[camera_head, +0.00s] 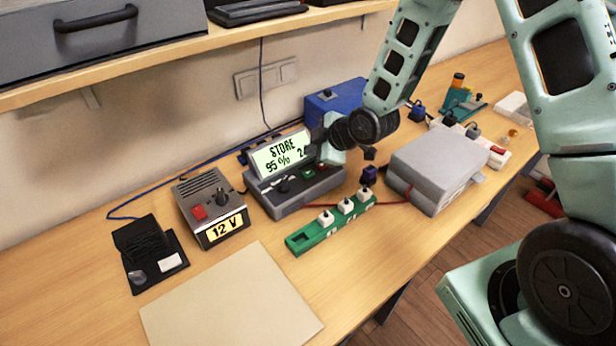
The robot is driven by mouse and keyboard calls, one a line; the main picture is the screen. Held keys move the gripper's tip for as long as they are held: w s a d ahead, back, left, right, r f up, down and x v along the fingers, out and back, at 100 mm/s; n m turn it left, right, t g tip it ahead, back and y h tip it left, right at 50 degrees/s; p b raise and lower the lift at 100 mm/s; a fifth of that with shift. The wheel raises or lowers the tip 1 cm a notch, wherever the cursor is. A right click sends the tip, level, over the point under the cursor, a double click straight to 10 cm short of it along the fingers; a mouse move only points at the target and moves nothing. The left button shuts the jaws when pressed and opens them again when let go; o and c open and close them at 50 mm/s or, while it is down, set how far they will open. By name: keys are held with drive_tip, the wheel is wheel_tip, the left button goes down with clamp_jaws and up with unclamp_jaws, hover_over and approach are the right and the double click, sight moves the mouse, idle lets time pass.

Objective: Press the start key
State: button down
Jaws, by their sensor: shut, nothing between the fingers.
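A grey tester (300,192) stands on the bench with a tilted lit display (282,153) reading "STORE 95%" and a partly hidden figure beginning with 2. No label on the keys is readable, so I cannot tell for sure which is the start key. My gripper (369,154) is shut and empty, to the right of the keys and apart from them. My wrist covers the display's right end.
A green strip (299,241) with several white plugs lies in front of the tester. A grey box (437,165) stands right, a 12 V supply (212,207) left. A beige mat (230,305) lies clear in front.

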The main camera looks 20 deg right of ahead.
sight(312, 174)
drive_tip(key=shift+f+b, duration=1.5)
drive_tip(key=shift+f, duration=0.75)
drive_tip(key=shift+f+b, duration=0.4)
drive_tip(key=shift+b, duration=0.15)
drive_tip(key=shift+f+b, duration=0.5)
idle(0.7)
drive_tip(key=shift+r, duration=0.1)
idle(0.3)
drive_tip(key=shift+r+p, duration=0.55)
drive_tip(key=shift+r, duration=0.25)
drive_tip(key=shift+r+p, duration=1.7)
drive_tip(key=shift+r, duration=0.9)
